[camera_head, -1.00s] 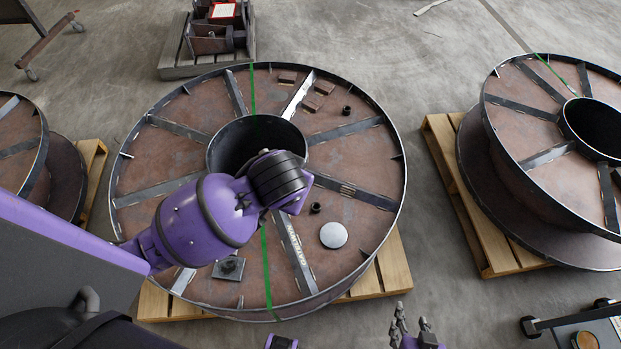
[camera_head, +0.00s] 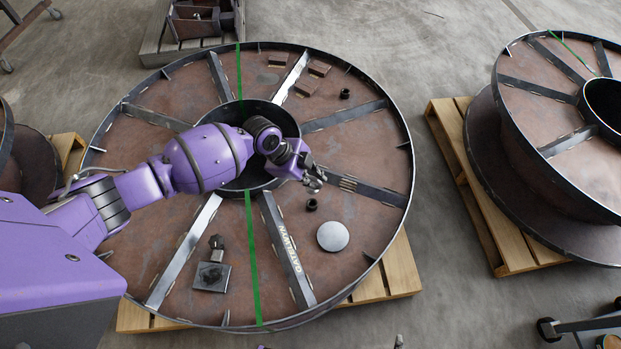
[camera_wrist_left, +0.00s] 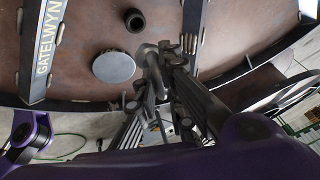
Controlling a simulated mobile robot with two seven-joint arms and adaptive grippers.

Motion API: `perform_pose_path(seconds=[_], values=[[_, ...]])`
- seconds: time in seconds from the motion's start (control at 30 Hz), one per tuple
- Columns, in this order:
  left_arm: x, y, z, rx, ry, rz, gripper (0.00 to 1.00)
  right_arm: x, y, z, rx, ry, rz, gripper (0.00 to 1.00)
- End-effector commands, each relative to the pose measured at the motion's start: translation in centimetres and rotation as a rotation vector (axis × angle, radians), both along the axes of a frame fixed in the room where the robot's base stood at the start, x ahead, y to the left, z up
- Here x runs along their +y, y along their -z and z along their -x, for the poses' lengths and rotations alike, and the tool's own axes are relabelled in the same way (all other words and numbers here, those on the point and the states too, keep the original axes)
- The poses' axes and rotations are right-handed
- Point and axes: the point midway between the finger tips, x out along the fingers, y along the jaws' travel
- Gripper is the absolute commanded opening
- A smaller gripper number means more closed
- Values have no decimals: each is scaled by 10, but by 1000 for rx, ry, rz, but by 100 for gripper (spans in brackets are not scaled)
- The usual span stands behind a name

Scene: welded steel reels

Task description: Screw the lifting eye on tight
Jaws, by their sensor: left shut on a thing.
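My left gripper (camera_head: 315,181) is over the upper flange of the middle steel reel (camera_head: 350,150), right of its hub opening. It is shut on a small grey metal piece, apparently the lifting eye; the fingers hide much of it. In the left wrist view, the gripper (camera_wrist_left: 168,68) and the grey piece (camera_wrist_left: 150,70) show close up. A dark threaded-looking collar (camera_head: 312,205) stands on the flange just below the gripper. I cannot tell whether the eye touches anything. Only a tip of what may be my right gripper (camera_head: 398,341) shows at the bottom edge.
A round pale disc (camera_head: 333,236) and a square plate with a nut (camera_head: 211,277) lie on the flange. Another dark collar (camera_head: 345,94) and several brown blocks (camera_head: 320,68) are farther back. Raised spokes (camera_head: 285,250) and the rim border the space. Another reel (camera_head: 555,110) stands at right.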

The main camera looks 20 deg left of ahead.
Motion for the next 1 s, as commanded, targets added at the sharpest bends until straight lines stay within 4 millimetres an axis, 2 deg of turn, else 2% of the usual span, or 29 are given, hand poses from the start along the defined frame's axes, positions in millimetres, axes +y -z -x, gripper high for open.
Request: perform_pose_path(seconds=[0.4, 0.8, 1.0], values=[[2, -2, 1, -23, -22, 14, 0, 0, -2, 0, 1, 1, 0, 40], [1, 32, 2, -18, -20, 13, 0, 0, 26, 16, 38, -1, 2, 40], [1, 50, 2, -18, -21, 13, 0, 2, 37, 15, 41, -4, 0, 40]])
